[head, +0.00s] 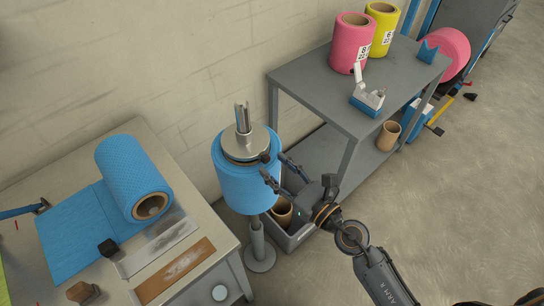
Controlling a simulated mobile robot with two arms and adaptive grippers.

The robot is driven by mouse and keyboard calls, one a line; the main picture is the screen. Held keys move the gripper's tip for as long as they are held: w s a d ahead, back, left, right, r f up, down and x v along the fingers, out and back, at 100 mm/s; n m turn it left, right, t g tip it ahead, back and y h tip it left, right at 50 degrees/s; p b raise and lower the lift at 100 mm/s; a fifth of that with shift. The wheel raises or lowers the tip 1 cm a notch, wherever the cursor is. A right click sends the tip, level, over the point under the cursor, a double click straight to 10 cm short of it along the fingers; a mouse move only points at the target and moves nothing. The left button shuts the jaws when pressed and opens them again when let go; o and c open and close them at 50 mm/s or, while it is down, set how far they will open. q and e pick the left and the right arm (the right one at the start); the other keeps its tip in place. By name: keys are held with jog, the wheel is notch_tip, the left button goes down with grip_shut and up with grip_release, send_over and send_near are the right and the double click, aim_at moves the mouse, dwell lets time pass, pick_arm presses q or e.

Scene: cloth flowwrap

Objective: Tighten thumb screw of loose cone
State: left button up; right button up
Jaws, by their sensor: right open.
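A blue roll (249,187) stands upright on a vertical post with a round foot (260,258). A grey metal cone (243,147) sits on the top of the roll, with the shaft (241,115) rising through it. A small dark knob at the cone's right side (265,157) looks like the thumb screw. My right gripper (275,167) is open, its two fingers reaching from the right to the roll's upper right edge, close to the knob. I cannot tell whether a finger touches it. My left gripper is not in view.
A grey shelf table (310,79) at the back right carries a pink roll (347,50), a yellow roll (380,30) and a white-blue tool (368,98). A grey bin (297,240) stands below my right gripper. A workbench (190,215) with blue cloth is at left.

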jog(key=shift+x, duration=1.05)
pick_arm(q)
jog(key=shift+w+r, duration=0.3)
pick_arm(e)
grip_shut()
pick_arm(q)
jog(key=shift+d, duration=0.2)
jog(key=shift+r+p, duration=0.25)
jog(key=shift+p, duration=0.15)
pick_arm(e)
jog(key=shift+m, duration=0.4)
jog(key=shift+m+p, duration=0.5)
jog(key=shift+m, duration=0.5)
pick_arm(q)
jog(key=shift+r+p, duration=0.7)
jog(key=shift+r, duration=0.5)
pick_arm(e)
jog(key=shift+m, duration=2.1)
